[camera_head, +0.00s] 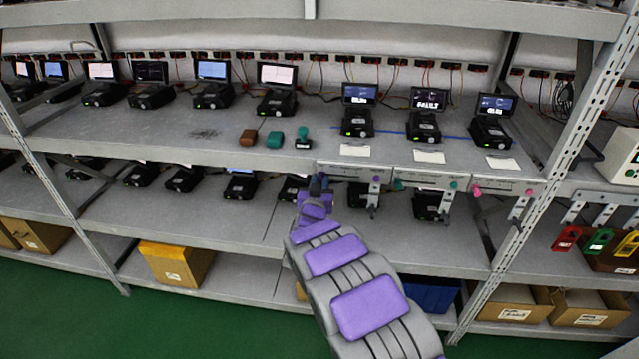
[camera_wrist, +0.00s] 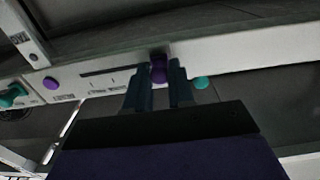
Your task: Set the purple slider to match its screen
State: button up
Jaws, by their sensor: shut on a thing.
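In the head view my gripper (camera_head: 316,184) is at the left end of the leftmost front panel (camera_head: 345,171). In the wrist view its dark fingers (camera_wrist: 160,88) are shut on the purple slider knob (camera_wrist: 158,69). A dark slot (camera_wrist: 112,69) runs left from the knob in that view, with small marks beneath it. The blue screen (camera_head: 359,93) above the panel in the head view shows white text too small to read.
A teal knob (camera_wrist: 14,95) is further left in the wrist view. A middle screen (camera_head: 430,98) reads FAULT, and another blue screen (camera_head: 496,104) stands right of it. A metal upright (camera_head: 560,150) stands at right.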

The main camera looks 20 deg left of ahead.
aim_at(333, 175)
grip_shut()
jog(key=shift+w+d, duration=0.2)
jog(key=shift+d, duration=0.7)
jog(key=shift+w+d, duration=0.2)
jog(key=shift+d, duration=0.65)
jog(key=o, duration=0.7)
grip_release()
jog(key=shift+a+f, duration=0.1)
jog(key=p+v, duration=0.3)
jog(key=v, duration=1.4)
jog(key=shift+s+a+f, duration=0.1)
jog(key=shift+s+a, duration=0.05)
